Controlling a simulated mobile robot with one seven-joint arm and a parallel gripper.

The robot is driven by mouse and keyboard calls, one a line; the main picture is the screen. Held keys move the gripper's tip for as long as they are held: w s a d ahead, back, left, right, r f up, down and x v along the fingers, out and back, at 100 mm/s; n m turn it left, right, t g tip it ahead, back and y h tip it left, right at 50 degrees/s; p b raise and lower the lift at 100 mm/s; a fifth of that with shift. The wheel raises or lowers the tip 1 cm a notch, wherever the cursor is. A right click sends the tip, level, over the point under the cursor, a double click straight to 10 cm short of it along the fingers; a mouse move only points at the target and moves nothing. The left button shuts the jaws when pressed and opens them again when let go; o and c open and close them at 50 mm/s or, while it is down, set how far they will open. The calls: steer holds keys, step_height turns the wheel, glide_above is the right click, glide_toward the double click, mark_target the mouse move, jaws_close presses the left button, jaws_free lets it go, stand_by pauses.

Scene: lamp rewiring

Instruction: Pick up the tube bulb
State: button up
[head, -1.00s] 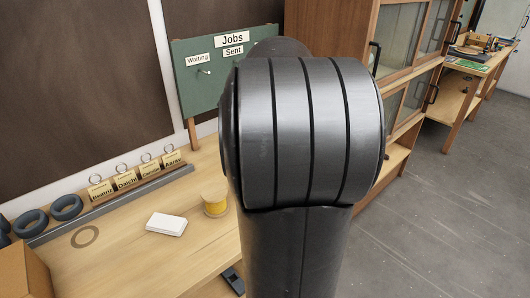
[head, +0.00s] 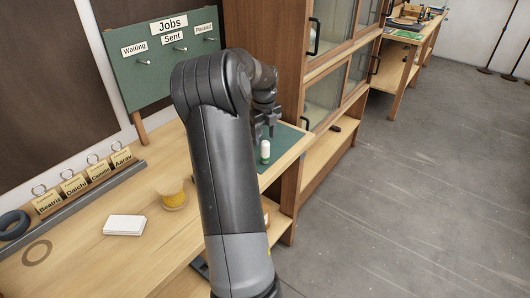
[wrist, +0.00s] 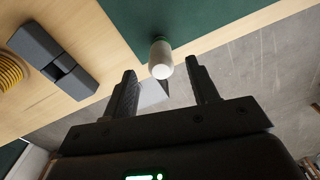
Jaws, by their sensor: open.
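The tube bulb (head: 265,150), a small white upright cylinder with a green band, stands on the green mat (head: 284,143) at the far right end of the bench. In the wrist view the bulb (wrist: 160,58) shows end-on, centred just beyond the fingertips near the mat's edge. My gripper (head: 266,132) is above and close to the bulb in the head view. In the wrist view my gripper (wrist: 161,70) is open, its two fingers apart on either side of the line to the bulb, with nothing held.
A yellow spool (head: 173,194) and a white box (head: 124,225) sit on the bench. The tag rack (head: 88,192) and the green Jobs board (head: 150,75) line the back. A wooden cabinet (head: 262,40) stands beside the mat. A dark block (wrist: 52,58) lies left in the wrist view.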

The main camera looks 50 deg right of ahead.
mark_target(265, 150)
steer(key=shift+s+f, duration=0.15)
steer(key=shift+f, duration=1.6)
steer(key=shift+s+f, duration=0.1)
steer(key=shift+f, duration=1.65)
steer(key=shift+c, duration=0.5)
steer(key=c, duration=0.9)
steer(key=shift+r, duration=0.1)
steer(key=shift+c, duration=0.2)
